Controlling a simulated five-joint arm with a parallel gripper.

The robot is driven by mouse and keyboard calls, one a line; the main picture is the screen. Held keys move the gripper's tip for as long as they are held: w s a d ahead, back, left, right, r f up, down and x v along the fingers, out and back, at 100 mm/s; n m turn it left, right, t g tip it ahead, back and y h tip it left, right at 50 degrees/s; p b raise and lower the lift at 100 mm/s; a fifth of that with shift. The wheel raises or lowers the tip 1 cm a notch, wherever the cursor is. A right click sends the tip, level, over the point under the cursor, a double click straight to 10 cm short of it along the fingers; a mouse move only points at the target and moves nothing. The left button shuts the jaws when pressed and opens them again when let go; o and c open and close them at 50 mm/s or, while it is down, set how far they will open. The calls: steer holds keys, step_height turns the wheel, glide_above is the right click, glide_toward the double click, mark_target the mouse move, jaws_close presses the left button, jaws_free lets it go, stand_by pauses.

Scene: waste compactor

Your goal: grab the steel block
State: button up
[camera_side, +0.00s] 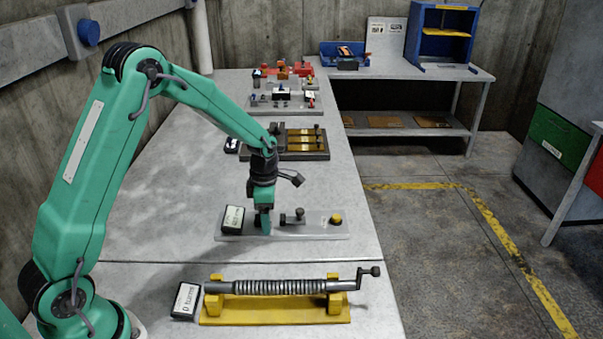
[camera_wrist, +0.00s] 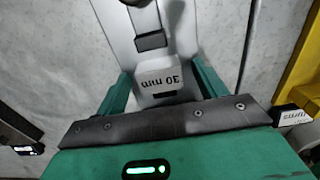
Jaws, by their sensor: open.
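A pale grey plate (camera_side: 315,232) lies across the table under my gripper (camera_side: 262,222). In the wrist view a dark grey block (camera_wrist: 152,42) sits on this plate (camera_wrist: 125,30); I take it to be the steel block, though I cannot be certain. In the side view my gripper mostly hides that spot. My gripper also shows in the wrist view (camera_wrist: 161,70), its green fingers apart and nothing held between them.
On the plate, right of my gripper, stand a small grey fitting with a knob (camera_side: 294,216) and a yellow button (camera_side: 336,219). A yellow stand (camera_side: 275,313) with a threaded bar and crank lies nearer the camera. Other fixtures (camera_side: 300,143) stand behind.

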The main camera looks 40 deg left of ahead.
stand_by(0.3)
steer(key=c, duration=1.3)
steer(key=shift+r, duration=0.1)
steer(key=shift+r, duration=0.45)
step_height(320, 180, up, 3)
steer(key=shift+r, duration=0.15)
steer(key=s+d+r, duration=0.4)
steer(key=d+r, duration=0.2)
steer(key=d, duration=0.4)
steer(key=shift+s+d+r, duration=0.3)
steer(key=shift+d+r, duration=0.05)
